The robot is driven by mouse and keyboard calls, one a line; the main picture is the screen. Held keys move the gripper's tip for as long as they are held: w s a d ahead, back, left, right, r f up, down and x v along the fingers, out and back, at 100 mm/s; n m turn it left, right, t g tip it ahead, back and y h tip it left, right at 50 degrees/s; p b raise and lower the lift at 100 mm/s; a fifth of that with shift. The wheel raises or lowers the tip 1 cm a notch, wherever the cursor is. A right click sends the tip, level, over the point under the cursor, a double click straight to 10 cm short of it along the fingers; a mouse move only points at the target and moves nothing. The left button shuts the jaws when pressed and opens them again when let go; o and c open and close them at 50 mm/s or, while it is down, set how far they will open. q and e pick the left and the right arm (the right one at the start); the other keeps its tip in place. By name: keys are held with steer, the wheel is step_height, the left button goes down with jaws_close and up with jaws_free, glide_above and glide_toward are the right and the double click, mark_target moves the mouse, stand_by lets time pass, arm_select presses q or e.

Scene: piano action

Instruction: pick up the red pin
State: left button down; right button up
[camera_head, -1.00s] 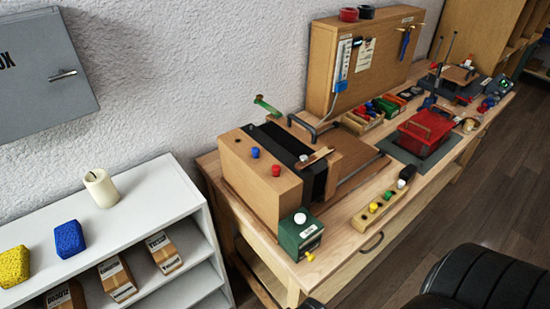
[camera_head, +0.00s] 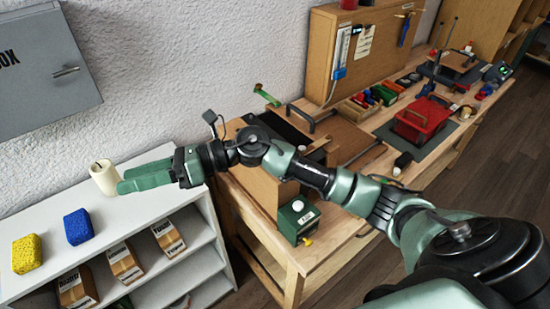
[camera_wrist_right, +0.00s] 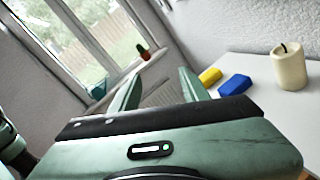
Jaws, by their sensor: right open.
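The red pin is not visible now; my right arm crosses in front of the wooden block (camera_head: 250,190) where a red pin showed earlier. My right gripper (camera_head: 128,177) is at the left of the head view, over the white shelf and beside the cream candle (camera_head: 104,176). In the wrist view my right gripper (camera_wrist_right: 160,77) has its two fingers apart with nothing held between them. The candle (camera_wrist_right: 289,68) stands to the right of the fingers there. My left gripper is not in view.
A blue sponge (camera_head: 78,226) and a yellow sponge (camera_head: 27,254) lie on the white shelf (camera_head: 130,225). A green box (camera_head: 298,220) stands at the workbench's near corner. A grey wall cabinet (camera_head: 45,80) hangs at left.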

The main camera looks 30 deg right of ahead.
steer(key=d+f+n+g+h, duration=0.3)
steer(key=d+f+n+h, duration=0.2)
steer(key=d+n+h, duration=0.15)
steer(key=d+h, duration=0.3)
steer(key=d, duration=0.5)
steer(key=d+r+n+h, duration=0.1)
steer(key=d+h, duration=0.2)
steer(key=d, duration=0.5)
steer(key=d+r+n+g+h+p, duration=0.1)
steer(key=d+h, duration=0.3)
steer(key=d, duration=0.4)
steer(key=shift+d+r, duration=0.1)
steer(key=shift+d, duration=0.1)
steer(key=shift+s+d+f+h+p, duration=0.15)
steer(key=shift+d+f+p, duration=0.15)
steer(key=shift+f, duration=0.2)
steer(key=shift+s+d+f+h+p, duration=0.15)
steer(key=shift+f+p, duration=0.15)
steer(key=shift+f, duration=0.15)
steer(key=f+p, duration=0.1)
steer(key=f, duration=0.1)
steer(key=f+p, duration=0.2)
steer(key=f, duration=0.1)
steer(key=shift+w+a+f, duration=0.1)
steer(key=shift+w+a, duration=0.05)
steer(key=shift+w, duration=0.05)
steer(key=shift+f, duration=0.2)
jaws_close()
